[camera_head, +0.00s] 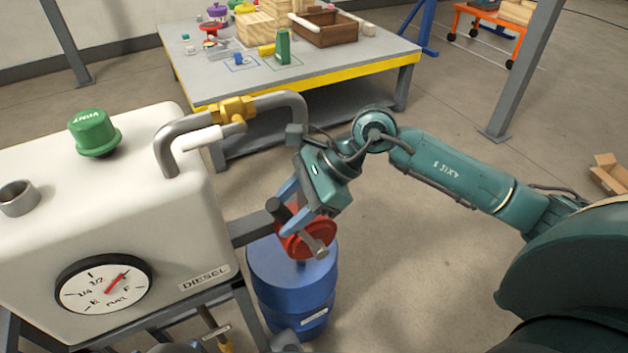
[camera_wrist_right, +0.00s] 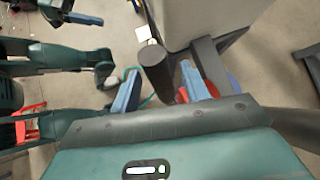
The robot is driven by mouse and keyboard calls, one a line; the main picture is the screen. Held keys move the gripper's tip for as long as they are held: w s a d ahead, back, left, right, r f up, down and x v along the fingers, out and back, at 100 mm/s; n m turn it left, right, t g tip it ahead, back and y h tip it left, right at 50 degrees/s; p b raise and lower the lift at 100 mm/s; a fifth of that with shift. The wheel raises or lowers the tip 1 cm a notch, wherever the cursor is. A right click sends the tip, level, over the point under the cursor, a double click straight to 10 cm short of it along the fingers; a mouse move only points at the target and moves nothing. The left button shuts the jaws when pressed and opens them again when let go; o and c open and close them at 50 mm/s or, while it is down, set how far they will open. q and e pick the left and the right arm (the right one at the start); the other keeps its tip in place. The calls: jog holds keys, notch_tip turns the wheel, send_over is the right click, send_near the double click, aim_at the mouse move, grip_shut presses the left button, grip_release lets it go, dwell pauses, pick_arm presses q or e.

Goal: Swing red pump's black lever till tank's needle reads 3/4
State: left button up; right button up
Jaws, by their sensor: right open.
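The red pump (camera_head: 306,240) sits on top of a blue drum, partly hidden by my right gripper. Its black lever (camera_head: 278,210) sticks up toward the tank side. My right gripper (camera_head: 312,203) is open at the lever. In the right wrist view the lever's dark grip (camera_wrist_right: 155,68) stands between the two blue fingers; contact cannot be made out. The tank's round gauge (camera_head: 75,302) has a red needle pointing up and right, between 1/2 and F, around the 3/4 position. What seems to be my left gripper (camera_wrist_right: 82,17) shows at the upper left of the wrist view, its opening unclear.
The white diesel tank (camera_head: 160,235) stands left of the pump, with a green vent cap (camera_head: 94,132) and a bent pipe with a brass valve (camera_head: 233,109). The blue drum (camera_head: 293,280) is below the pump. A cluttered workbench (camera_head: 340,65) stands behind. Floor to the right is mostly clear.

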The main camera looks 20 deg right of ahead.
jog(key=v, duration=1)
jog(key=shift+d+r, duration=0.1)
dwell(0.8)
